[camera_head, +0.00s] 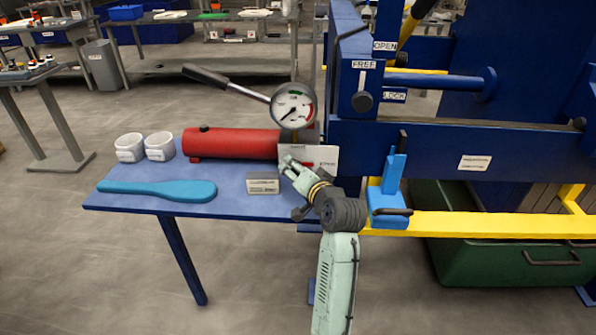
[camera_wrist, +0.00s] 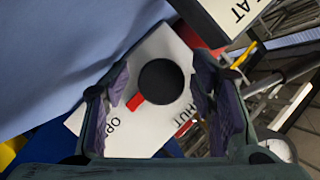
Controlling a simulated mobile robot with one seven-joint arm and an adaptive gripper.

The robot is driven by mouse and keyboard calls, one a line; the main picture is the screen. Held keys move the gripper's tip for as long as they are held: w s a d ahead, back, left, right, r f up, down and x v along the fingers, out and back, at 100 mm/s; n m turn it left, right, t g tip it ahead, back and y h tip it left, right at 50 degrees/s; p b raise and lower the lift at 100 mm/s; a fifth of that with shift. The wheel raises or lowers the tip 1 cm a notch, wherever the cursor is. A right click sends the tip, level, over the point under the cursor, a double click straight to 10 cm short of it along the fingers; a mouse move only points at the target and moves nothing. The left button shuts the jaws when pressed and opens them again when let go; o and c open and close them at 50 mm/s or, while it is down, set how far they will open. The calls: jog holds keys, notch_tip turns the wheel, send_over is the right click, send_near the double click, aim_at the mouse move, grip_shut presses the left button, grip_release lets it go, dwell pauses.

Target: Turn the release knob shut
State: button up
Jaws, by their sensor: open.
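The release knob (camera_wrist: 160,82) is a round black knob with a red pointer, on a white plate (camera_wrist: 150,45) marked OPEN and SHUT. In the wrist view the pointer sticks out to the lower left, on the side of the word OPEN. My gripper (camera_wrist: 160,92) is open, with one finger to each side of the knob and gaps between. I cannot tell how deep the fingers reach. In the head view my gripper (camera_head: 288,163) is at the left part of the white plate (camera_head: 322,155) and hides the knob.
A red pump cylinder (camera_head: 235,143) with a gauge (camera_head: 295,106) and a black-gripped lever (camera_head: 207,76) stands behind my gripper. A small labelled block (camera_head: 263,184), two white cups (camera_head: 145,147) and a blue paddle (camera_head: 160,190) are on the blue table (camera_head: 110,205). The blue press frame (camera_head: 430,145) is right.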

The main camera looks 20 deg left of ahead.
jog(key=c, duration=1.2)
jog(key=n+h, duration=0.3)
jog(key=n, duration=0.1)
jog(key=shift+r+h, duration=0.1)
jog(key=shift+h, duration=0.3)
jog(key=n+h, duration=0.3)
jog(key=shift+t, duration=0.3)
dwell(0.5)
jog(key=o, duration=1.2)
